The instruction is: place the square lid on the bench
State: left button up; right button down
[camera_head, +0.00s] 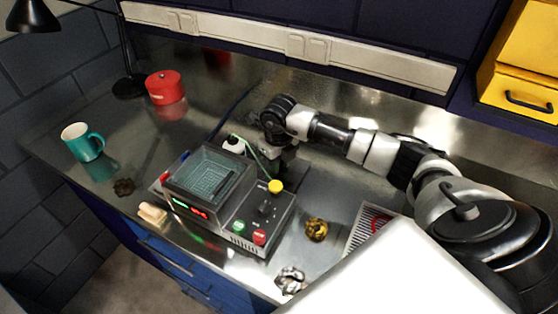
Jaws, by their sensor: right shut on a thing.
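My right gripper (284,158) points down behind the right part of the grey benchtop machine (264,212). It is shut on a dark piece (294,176), which seems to be the square lid. The piece is partly hidden by the gripper and the machine, and I cannot tell whether it touches the bench. The machine's square basin (208,178) has clear, glassy walls, with a dark bar inside. The metal bench (335,190) is bare to the right of the gripper. My left gripper is not in view.
A teal mug (82,142) and a red tin (164,87) stand at the left. A brassy part (316,229) and a silvery part (290,280) lie near the front edge. A wall rail (300,45) runs behind.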

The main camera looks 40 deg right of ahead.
jog(key=shift+f, duration=0.1)
jog(key=c, duration=0.9)
grip_release()
jog(key=shift+r, duration=0.25)
jog(key=shift+r+b, duration=1.55)
jog(key=shift+r, duration=4.35)
